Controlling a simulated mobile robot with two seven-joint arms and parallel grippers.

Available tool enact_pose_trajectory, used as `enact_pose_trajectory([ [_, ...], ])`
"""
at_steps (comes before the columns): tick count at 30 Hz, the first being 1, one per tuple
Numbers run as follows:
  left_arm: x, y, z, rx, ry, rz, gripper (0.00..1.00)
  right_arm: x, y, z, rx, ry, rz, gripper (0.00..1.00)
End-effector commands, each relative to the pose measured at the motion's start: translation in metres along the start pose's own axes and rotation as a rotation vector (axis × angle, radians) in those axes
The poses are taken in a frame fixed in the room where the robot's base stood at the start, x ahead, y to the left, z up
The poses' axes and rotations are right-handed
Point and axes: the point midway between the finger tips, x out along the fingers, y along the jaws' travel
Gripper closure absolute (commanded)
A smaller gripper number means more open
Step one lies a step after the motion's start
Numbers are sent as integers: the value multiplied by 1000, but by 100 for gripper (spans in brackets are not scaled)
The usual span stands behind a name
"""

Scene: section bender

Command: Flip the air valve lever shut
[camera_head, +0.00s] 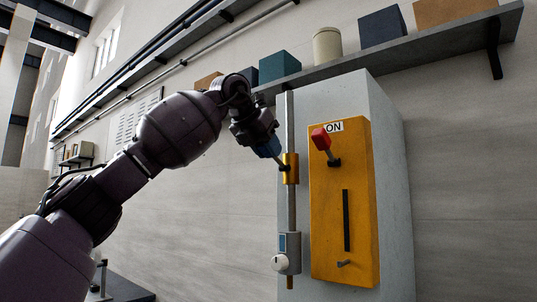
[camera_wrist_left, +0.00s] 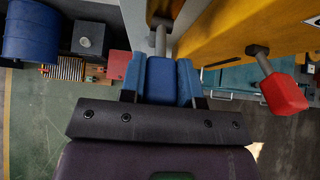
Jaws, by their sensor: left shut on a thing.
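The air valve is a brass body (camera_head: 290,168) on a vertical grey pipe beside the yellow switch panel. Its lever has a metal stem (camera_wrist_left: 160,40) and a blue handle (camera_wrist_left: 161,82). In the head view the lever sticks out up and to the left from the valve, across the pipe's line. My left gripper (camera_head: 268,147) is shut on the blue handle. In the left wrist view its two blue fingers (camera_wrist_left: 162,76) press on either side of the handle. My gripper partly hides the handle in the head view. My right gripper is not in view.
The yellow panel (camera_head: 347,230) carries a red-knobbed lever (camera_head: 320,139) at an "ON" label, close right of the valve. A small grey unit with a white dial (camera_head: 280,262) sits lower on the pipe. A shelf (camera_head: 400,53) with boxes and a canister runs above.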

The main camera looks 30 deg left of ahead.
Motion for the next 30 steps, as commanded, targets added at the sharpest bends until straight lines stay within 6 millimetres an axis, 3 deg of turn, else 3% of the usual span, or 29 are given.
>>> enact_pose_trajectory([
  [11, 14, 1, -26, 1, -242, 0, 100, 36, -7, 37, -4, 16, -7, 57],
  [22, 31, 1, -45, 0, -511, 0, 100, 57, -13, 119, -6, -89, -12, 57],
  [30, 48, 1, -58, 1, -729, -1, 100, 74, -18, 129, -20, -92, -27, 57],
])
